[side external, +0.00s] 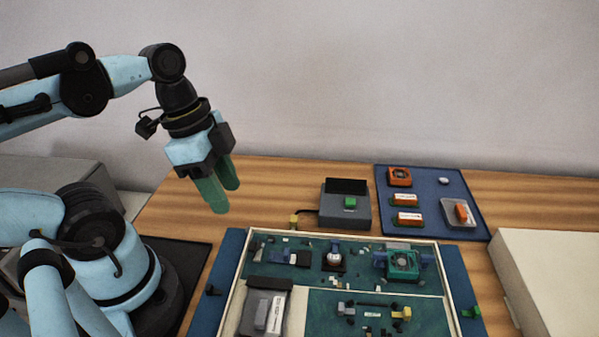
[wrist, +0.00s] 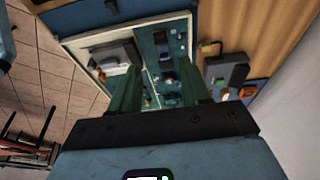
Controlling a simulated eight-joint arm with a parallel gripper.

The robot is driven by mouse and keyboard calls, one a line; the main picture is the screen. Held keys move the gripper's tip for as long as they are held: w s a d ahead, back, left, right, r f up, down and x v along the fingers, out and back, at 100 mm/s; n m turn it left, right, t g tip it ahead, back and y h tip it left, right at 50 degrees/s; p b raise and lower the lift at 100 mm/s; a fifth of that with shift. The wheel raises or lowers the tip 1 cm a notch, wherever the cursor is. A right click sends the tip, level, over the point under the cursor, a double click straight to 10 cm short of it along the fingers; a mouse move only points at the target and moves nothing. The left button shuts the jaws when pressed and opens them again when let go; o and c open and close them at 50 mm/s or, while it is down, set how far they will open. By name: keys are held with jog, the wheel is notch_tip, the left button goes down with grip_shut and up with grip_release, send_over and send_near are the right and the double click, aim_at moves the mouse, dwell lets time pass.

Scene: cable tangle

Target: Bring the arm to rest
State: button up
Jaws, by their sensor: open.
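My gripper (side external: 220,190) has two green fingers and hangs in the air in the side external view, pointing down. It is above and to the left of the framed work board (side external: 243,277). The fingers are apart with nothing between them. In the wrist view my gripper (wrist: 160,90) shows as two green fingers spread over the board, which lies well beyond the tips. The fingers hide part of the board there.
The board carries a green fan unit (side external: 403,265), a grey box (side external: 265,310) and small parts. Behind it stand a dark grey device (side external: 345,208) and a blue mat (side external: 455,215) with orange parts. A pale box (side external: 555,275) is at right. The air around my gripper is clear.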

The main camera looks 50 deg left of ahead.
dwell(0.3)
jog(key=w+a+f+n+t+y, duration=0.1)
jog(key=w+n+t+y, duration=0.1)
jog(key=w+n+t, duration=0.3)
jog(key=w+n, duration=0.4)
jog(key=w, duration=0.1)
jog(key=shift+w+a+f, duration=0.15)
jog(key=shift+a, duration=0.05)
jog(key=shift+c, duration=0.5)
